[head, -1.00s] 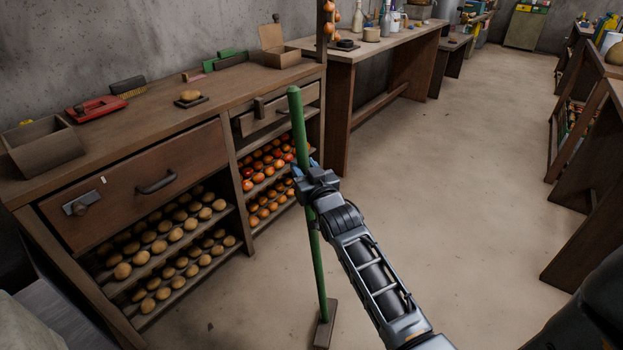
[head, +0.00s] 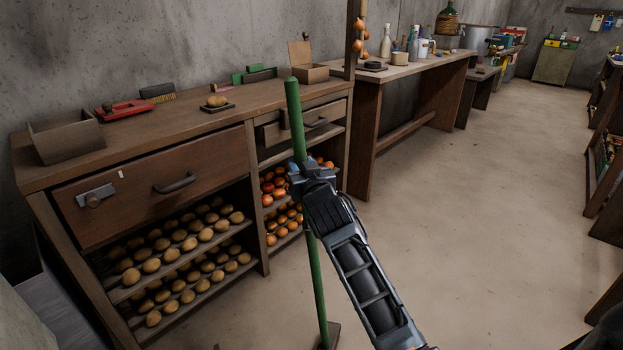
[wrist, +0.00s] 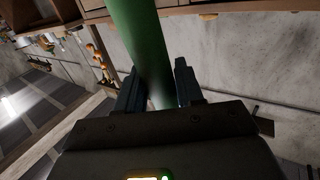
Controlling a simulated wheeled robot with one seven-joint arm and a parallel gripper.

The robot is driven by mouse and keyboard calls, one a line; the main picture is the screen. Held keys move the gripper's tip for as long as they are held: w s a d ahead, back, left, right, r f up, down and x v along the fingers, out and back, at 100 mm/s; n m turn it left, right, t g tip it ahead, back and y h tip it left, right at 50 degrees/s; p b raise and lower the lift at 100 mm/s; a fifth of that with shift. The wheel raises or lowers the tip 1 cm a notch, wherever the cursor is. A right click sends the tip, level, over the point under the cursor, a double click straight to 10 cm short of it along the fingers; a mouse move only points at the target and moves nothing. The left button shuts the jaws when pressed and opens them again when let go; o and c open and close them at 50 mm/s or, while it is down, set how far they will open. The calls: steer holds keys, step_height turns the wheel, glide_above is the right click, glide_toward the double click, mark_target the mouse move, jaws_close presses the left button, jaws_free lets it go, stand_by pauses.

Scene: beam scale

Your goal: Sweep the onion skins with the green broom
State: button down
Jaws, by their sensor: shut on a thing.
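The green broom (head: 317,285) stands nearly upright, its dark head (head: 327,336) low near the floor at the bottom of the head view. I cannot tell whether the head touches the floor. My gripper (head: 302,168) is shut on the green handle, below its top end. In the wrist view the handle (wrist: 140,45) runs between the two fingers of my gripper (wrist: 158,85). I make out no onion skins for certain on the floor.
A wooden bench (head: 160,134) with a drawer and shelves of potatoes (head: 190,237) and onions (head: 283,218) stands at left, close to the broom. A second table (head: 410,72) stands behind it. The floor (head: 450,210) to the right is open, with shelving (head: 598,165) at the far right.

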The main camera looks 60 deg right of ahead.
mark_target(298, 150)
steer(key=shift+w+a+r+b, duration=0.15)
steer(key=shift+w+b, duration=0.25)
steer(key=shift+w, duration=0.35)
steer(key=shift+r+p, duration=2.1)
steer(key=shift+r, duration=0.4)
steer(key=shift+f, duration=0.15)
